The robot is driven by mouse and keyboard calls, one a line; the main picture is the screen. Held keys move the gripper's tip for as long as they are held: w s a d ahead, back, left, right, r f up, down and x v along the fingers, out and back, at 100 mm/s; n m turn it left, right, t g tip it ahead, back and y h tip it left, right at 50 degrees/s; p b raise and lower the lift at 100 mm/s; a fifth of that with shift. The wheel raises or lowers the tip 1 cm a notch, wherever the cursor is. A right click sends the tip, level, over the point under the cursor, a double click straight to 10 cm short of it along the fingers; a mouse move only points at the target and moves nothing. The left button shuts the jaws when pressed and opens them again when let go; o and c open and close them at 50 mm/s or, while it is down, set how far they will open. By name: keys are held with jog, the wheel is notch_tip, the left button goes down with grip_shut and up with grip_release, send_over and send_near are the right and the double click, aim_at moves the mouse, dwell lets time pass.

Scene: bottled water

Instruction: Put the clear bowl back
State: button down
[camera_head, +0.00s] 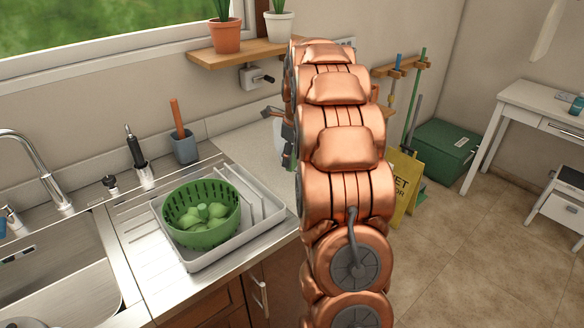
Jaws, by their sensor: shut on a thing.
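My copper arm reaches from the bottom right of the picture up over the counter. My gripper (278,118) is at its far end, above the back right of the counter, mostly hidden behind my arm. It is shut on a pale, see-through thing that looks like the clear bowl (279,136); only a small part shows left of the arm. I cannot tell whether the bowl touches the counter.
A white dish tray (186,262) holds a green colander (203,237) with green contents. The sink (60,275) and faucet are left. A soap pump and a grey cup (184,147) stand behind. A shelf (235,55) with potted plants hangs above. Bare counter (240,140) lies behind the tray.

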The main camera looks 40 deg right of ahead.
aim_at(292, 169)
jog(key=shift+s+f+p, duration=0.1)
jog(key=shift+f+p, duration=0.6)
jog(key=shift+f, duration=1.85)
jog(key=c, duration=0.5)
grip_release()
jog(key=shift+c, duration=0.2)
jog(key=shift+r, duration=0.1)
jog(key=r+b, duration=0.1)
jog(key=r, duration=0.3)
jog(key=s+r+b, duration=0.1)
jog(key=r, duration=0.2)
jog(key=r+b, duration=0.1)
jog(key=r, duration=0.3)
jog(key=shift+s+r+b, duration=0.35)
